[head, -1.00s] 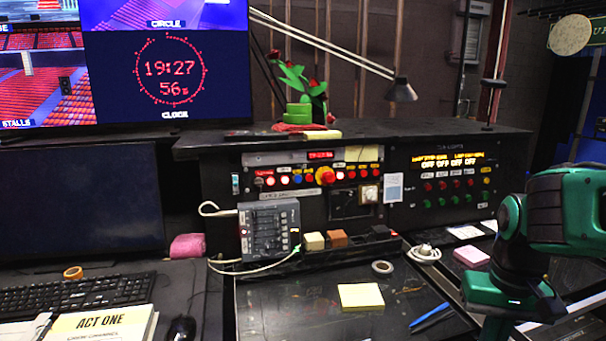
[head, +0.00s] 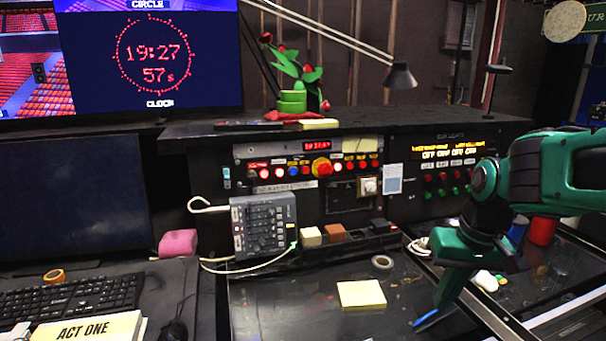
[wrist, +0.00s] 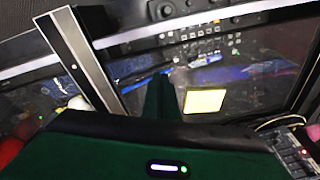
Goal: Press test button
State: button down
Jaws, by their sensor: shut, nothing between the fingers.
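The left control panel (head: 318,172) carries a row of lit round red, white and blue buttons and a large red knob (head: 321,167). The right panel (head: 445,175) has red buttons (head: 442,177) above green buttons (head: 442,192), under an amber display. The button labels are too small to read, so I cannot tell which one is the test button. My green gripper (head: 441,303) is shut and empty, pointing down over the desk's right part, in front of and below the right panel. Its fingers also show in the wrist view (wrist: 160,92). It touches no button.
A grey mixer box (head: 263,226) with cables leans against the left panel. Yellow notes (head: 361,294), a tape roll (head: 382,262) and a blue pen (head: 426,318) lie on the desk. A red cylinder (head: 542,231) stands right, behind my arm. A lamp (head: 400,77) overhangs the console.

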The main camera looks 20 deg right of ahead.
jog(key=w+a+r+n+t+y, duration=0.2)
jog(key=w+a+r, duration=0.3)
jog(key=w, duration=0.3)
jog(key=w+a+r+n+t+y, duration=0.2)
jog(key=w+a+r, duration=0.3)
jog(key=w, duration=0.4)
jog(key=w+a+r+n+t+y, duration=0.2)
jog(key=w+a+r+n, duration=0.2)
jog(key=w, duration=0.5)
notch_tip(320, 180, up, 2)
jog(key=shift+a+r+n+t+y, duration=0.1)
jog(key=shift+a+n+t+y, duration=0.25)
jog(key=shift+a, duration=0.25)
send_near(305, 170)
jog(key=w+a+f, duration=0.2)
jog(key=a+f, duration=0.2)
jog(key=shift+f, duration=0.15)
jog(key=shift+w+a, duration=0.1)
jog(key=shift+w, duration=0.6)
dwell(0.7)
jog(key=shift+s, duration=0.8)
